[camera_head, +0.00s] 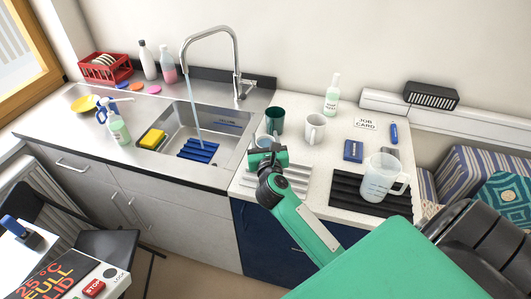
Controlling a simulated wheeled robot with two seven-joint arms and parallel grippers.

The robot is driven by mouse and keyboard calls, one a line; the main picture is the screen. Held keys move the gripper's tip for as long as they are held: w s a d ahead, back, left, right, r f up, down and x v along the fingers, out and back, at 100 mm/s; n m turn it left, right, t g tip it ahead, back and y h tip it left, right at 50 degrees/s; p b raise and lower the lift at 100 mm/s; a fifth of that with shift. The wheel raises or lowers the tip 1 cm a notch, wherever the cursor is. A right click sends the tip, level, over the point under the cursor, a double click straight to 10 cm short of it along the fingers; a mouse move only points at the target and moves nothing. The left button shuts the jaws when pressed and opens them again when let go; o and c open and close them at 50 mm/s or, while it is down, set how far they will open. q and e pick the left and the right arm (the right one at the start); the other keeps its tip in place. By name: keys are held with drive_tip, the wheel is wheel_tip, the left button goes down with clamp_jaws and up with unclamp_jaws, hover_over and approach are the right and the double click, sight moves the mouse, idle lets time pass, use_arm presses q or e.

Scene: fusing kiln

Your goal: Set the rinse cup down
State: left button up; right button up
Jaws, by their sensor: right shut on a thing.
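My right gripper (266,152) reaches in from the lower right over the counter left of its middle. It is shut on a pale blue-grey cup (262,141), which I take for the rinse cup. The gripper hides much of this cup, and I cannot tell whether its base touches the counter. A light grey ribbed mat (296,172) lies partly hidden under the gripper and arm. A dark green cup (275,119) stands just behind the held cup, and a white mug (314,129) stands to its right. My left gripper is out of view.
The sink (225,146) at left has running water from the tap (238,75), a blue ribbed mat (198,150) and a yellow sponge (152,138). A clear jug (379,177) stands on a black ribbed mat (345,190) at right. A bottle (332,96) stands at the back.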

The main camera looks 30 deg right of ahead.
drive_tip(key=shift+f+b, duration=0.3)
drive_tip(key=shift+f, duration=2.4)
drive_tip(key=shift+f, duration=0.15)
drive_tip(key=o, duration=1)
drive_tip(key=shift+c, duration=0.2)
